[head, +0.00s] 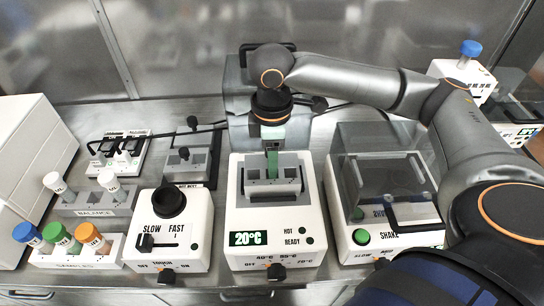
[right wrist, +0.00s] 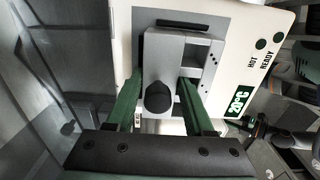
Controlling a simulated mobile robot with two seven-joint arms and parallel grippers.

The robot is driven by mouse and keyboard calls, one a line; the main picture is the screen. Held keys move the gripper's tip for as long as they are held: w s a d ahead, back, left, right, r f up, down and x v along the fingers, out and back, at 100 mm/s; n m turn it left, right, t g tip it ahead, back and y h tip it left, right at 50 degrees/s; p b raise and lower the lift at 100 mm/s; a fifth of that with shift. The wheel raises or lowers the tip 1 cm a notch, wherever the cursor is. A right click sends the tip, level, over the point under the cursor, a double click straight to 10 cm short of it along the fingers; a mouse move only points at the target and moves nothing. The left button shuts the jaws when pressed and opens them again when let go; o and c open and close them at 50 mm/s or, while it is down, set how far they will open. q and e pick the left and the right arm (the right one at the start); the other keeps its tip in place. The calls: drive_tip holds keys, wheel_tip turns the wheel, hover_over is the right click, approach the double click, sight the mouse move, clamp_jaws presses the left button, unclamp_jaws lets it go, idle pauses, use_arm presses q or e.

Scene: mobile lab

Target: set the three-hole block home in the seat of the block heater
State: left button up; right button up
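The block heater (head: 241,212) is a white box in the middle of the head view, with a green 20°C display. The grey three-hole block (right wrist: 168,62) is at its top, at the seat (head: 288,188); I cannot tell whether it is fully down. My right gripper (head: 272,172) points down from above, its green fingers at the block. In the right wrist view its fingers (right wrist: 160,82) lie on opposite sides of the block with no clear gap, and a dark rounded part shows between them. The near finger hides the block's middle. My left gripper is not in view.
A shaker (head: 385,236) with a clear lid stands close on the right. A white device with a SLOW/FAST slider (head: 168,232) stands on the left. Capped tubes in a samples rack (head: 75,253) and a balance rack (head: 97,205) are further left. A metal wall is behind.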

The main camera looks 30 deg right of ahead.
drive_tip(key=o, duration=0.4)
wheel_tip(320, 180, up, 12)
drive_tip(key=shift+r+p, duration=0.15)
drive_tip(key=shift+p, duration=0.95)
